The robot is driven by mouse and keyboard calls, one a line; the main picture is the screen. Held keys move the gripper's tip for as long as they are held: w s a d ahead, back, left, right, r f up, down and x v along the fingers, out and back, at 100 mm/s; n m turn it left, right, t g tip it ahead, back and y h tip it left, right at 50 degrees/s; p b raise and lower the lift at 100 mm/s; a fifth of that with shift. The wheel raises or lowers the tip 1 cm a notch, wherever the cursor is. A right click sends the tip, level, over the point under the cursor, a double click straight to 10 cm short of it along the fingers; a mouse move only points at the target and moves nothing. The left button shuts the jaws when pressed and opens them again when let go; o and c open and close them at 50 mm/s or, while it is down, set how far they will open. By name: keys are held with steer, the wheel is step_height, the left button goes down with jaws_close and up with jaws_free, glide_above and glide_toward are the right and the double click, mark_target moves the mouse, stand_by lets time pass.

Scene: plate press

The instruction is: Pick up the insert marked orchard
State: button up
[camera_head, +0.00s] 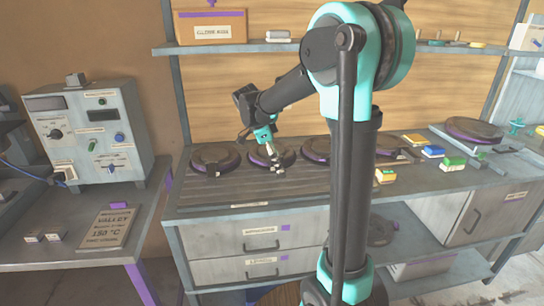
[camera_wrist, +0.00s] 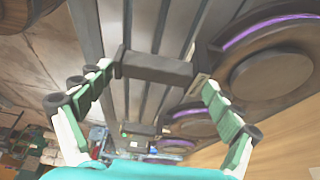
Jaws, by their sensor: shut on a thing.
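My gripper (camera_head: 274,166) is low over the ribbed worktop, in front of the second round dark plate (camera_head: 259,155) from the left. In the wrist view my gripper (camera_wrist: 160,75) has its green-and-white fingers on either side of a dark grey bar-shaped piece (camera_wrist: 155,68), and is shut on it. No word shows on this piece, so I cannot tell whether it is the insert marked orchard. A large round plate with a purple ring (camera_wrist: 275,70) is to its right. In the head view the held piece is too small to make out.
More round plates (camera_head: 215,158) stand in a row on the ribbed worktop (camera_head: 240,190). Small yellow, blue and green blocks (camera_head: 453,163) lie at the right. A control box (camera_head: 88,130) and a sign reading VALLEY, 150 °C (camera_head: 107,228) are on the left table.

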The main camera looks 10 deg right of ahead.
steer(key=c, duration=0.5)
steer(key=shift+r, duration=0.1)
steer(key=shift+c, duration=0.2)
